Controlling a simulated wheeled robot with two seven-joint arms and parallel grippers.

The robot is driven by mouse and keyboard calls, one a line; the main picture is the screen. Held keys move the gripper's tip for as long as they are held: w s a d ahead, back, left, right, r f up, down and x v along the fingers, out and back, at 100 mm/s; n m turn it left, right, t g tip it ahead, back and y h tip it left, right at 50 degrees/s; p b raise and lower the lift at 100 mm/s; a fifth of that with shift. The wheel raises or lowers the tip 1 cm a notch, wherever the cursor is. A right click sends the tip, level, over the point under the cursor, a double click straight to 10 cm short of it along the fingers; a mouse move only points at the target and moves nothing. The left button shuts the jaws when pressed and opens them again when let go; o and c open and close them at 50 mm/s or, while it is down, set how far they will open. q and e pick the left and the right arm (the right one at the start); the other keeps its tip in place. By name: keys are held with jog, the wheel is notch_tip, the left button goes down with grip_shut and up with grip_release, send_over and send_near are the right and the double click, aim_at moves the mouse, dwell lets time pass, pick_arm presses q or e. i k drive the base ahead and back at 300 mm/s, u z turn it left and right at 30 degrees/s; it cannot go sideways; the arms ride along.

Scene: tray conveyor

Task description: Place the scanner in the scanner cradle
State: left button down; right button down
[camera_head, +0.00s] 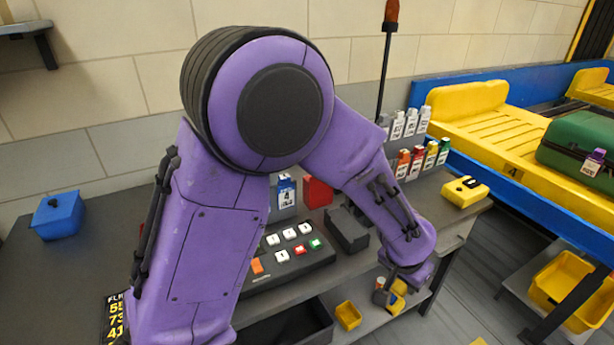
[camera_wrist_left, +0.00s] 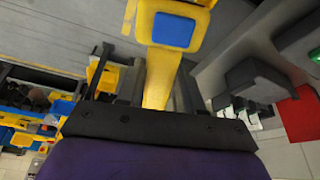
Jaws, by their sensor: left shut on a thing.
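The scanner (camera_wrist_left: 160,82) is yellow with a blue panel, and its handle sits between the fingers of my left gripper (camera_wrist_left: 160,95) in the left wrist view. In the head view my left gripper (camera_head: 396,288) is low, past the front edge of the desk. Only a small yellow part of the scanner (camera_head: 399,301) shows there. A dark grey open holder, which looks like the scanner cradle (camera_head: 346,230), stands on the desk, up and left of the gripper. It looks empty. It also seems to show in the left wrist view (camera_wrist_left: 262,82). My right gripper is out of view.
A button panel (camera_head: 285,262) and a red box (camera_head: 318,192) are beside the cradle. A yellow device (camera_head: 464,191) sits at the desk's right end. The conveyor (camera_head: 480,120) carries a green suitcase (camera_head: 578,143). My left arm hides much of the desk.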

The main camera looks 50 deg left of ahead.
aim_at(347, 223)
jog(key=z, duration=0.05)
jog(key=k, duration=0.2)
jog(key=u, duration=0.85)
